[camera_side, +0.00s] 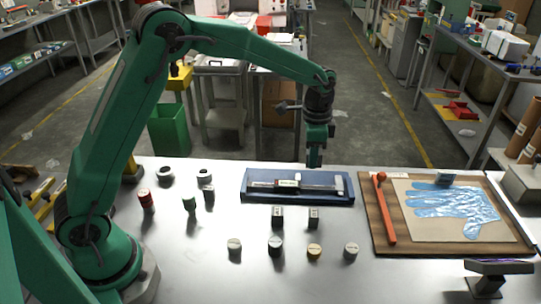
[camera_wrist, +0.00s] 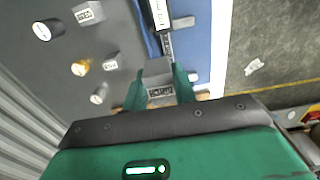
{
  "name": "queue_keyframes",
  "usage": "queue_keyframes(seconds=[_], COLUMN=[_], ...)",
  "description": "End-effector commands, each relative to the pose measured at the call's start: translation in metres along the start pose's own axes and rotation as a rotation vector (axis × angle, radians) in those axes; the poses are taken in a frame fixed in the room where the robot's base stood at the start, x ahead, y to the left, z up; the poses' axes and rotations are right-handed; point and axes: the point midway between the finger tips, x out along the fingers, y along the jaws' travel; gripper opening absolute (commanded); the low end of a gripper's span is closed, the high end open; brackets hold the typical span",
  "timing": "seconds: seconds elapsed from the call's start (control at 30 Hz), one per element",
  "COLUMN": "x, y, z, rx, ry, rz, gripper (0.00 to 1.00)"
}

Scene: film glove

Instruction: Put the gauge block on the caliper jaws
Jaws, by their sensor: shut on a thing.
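My gripper (camera_side: 315,160) is above the blue tray in the side view. In the wrist view my gripper (camera_wrist: 157,88) is shut on a small grey block with a dark-framed label, the gauge block (camera_wrist: 156,70). In the side view I cannot make the block out between the fingers. The silver caliper (camera_side: 295,184) lies in the blue tray (camera_side: 262,199), below my gripper and apart from it. In the wrist view, part of the caliper (camera_wrist: 160,14) shows beyond the held block; the rest is cut off or hidden.
Two similar labelled blocks (camera_side: 277,213) (camera_side: 314,214) stand in front of the tray, with several short cylinders (camera_side: 275,243) nearby. A wooden board (camera_side: 385,245) at right bears a blue glove film (camera_side: 450,210) and a red bar (camera_side: 385,205). Bare table lies between tray and board.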

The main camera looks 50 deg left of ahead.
Motion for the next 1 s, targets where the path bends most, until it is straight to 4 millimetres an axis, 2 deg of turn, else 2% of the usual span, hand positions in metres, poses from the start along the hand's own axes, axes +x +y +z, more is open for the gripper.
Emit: queue_keyframes(seconds=[0.6,0.77,1.0], x=[0.056,0.062,0.064], y=[-0.090,-0.099,-0.100], z=[0.026,0.028,0.028], rx=[-0.003,-0.002,-0.001], ry=[0.000,0.000,0.000], rz=[0.000,0.000,0.000], gripper=[0.00,0.00,0.00])
